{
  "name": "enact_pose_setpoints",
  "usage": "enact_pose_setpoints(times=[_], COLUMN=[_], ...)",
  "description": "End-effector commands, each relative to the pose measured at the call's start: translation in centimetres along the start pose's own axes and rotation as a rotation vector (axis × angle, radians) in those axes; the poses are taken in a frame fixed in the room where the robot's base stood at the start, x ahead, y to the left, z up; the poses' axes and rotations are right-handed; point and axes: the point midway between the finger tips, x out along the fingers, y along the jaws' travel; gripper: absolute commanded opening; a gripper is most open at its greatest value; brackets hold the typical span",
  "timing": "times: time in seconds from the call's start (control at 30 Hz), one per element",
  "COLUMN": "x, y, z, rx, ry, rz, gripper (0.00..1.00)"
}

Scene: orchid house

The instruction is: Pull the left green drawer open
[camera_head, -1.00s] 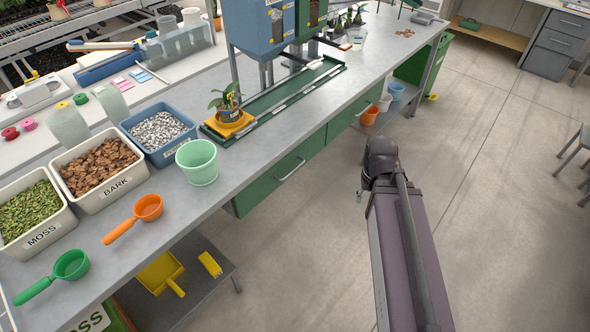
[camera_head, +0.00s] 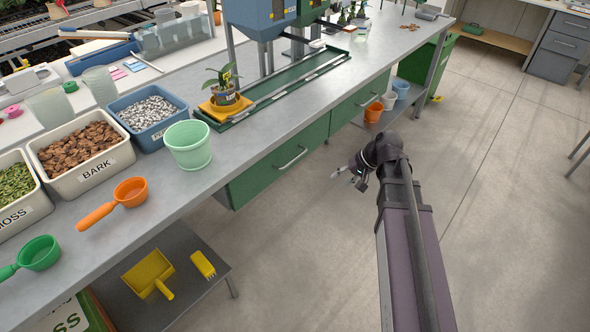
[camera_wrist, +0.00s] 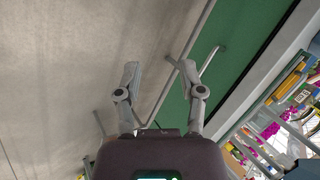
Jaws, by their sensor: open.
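The left green drawer (camera_head: 262,172) is under the bench top in the head view. Its front looks flush with the bench. Its pale bar handle (camera_head: 291,158) runs along the front. My gripper (camera_head: 346,179) is in front of the bench, to the right of this handle and apart from it, with its fingers pointing left. In the wrist view my gripper (camera_wrist: 160,72) is open, its two fingers spread and nothing clearly held. A green front (camera_wrist: 237,50) shows beyond the right finger.
A second green drawer (camera_head: 359,101) is to the right. A mint pot (camera_head: 189,146) and orange scoop (camera_head: 128,193) stand on the bench top (camera_head: 255,135). A low shelf (camera_head: 200,290) holds a yellow dustpan (camera_head: 149,274). The floor (camera_head: 290,250) before the drawers is clear.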

Motion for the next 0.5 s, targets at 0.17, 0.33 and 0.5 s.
enact_pose_setpoints(times=[0.17, 0.33, 0.5], x=[3.2, 5.0, 6.3], y=[0.4, 0.2, 0.3], z=[-2.8, -5.1, -7.5], rx=[0.033, 0.064, 0.096], ry=[0.018, 0.032, 0.047], rz=[-0.150, -0.294, -0.437], gripper=[0.51, 0.51, 0.51])
